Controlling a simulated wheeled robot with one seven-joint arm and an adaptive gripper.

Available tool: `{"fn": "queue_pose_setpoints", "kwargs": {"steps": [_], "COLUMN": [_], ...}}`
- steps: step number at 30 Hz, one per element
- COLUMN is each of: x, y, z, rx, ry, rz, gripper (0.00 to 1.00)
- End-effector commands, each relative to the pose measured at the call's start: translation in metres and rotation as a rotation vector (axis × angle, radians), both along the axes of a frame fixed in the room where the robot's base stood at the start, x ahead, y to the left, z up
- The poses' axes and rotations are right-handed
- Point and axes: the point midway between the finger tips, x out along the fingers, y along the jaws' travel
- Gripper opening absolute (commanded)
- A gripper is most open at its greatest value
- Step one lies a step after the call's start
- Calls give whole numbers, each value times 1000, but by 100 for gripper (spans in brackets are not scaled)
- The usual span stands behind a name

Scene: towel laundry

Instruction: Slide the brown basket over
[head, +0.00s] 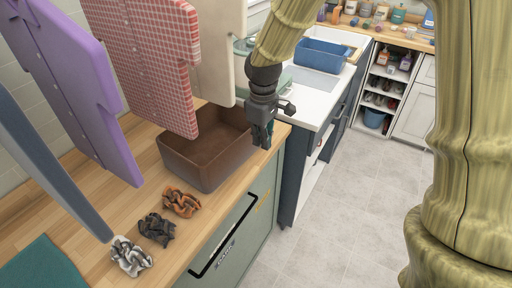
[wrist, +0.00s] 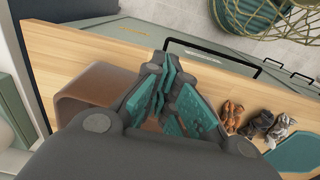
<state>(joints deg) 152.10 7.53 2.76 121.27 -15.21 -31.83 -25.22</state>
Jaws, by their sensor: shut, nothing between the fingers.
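The brown basket (head: 207,160) stands upright on the wooden counter, below the hanging shirts. It looks empty inside as far as I can see. My gripper (head: 268,142) points down at the basket's right end, close to its wall near the counter's front corner. I cannot tell whether it touches the wall. In the wrist view the basket (wrist: 92,88) shows on the left, partly hidden by my gripper (wrist: 172,95). The fingers are together with nothing held between them.
Several crumpled cloths (head: 157,229) lie on the counter (head: 93,208) in front of the basket. A teal cloth (head: 42,265) lies at the lower left. Purple (head: 75,80) and red checked (head: 145,60) shirts hang above. A white sink unit (head: 318,105) with a blue tub (head: 324,54) stands right.

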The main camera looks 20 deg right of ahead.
Motion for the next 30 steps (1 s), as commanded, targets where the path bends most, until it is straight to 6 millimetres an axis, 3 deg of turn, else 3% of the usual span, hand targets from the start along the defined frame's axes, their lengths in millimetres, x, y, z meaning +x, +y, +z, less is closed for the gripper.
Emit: {"fn": "queue_pose_setpoints", "kwargs": {"steps": [25,30], "x": [-2,17], "y": [-2,11], "z": [-95,-93], "rx": [0,-1], "ry": [2,0], "rz": [-3,-3], "gripper": [0,0]}}
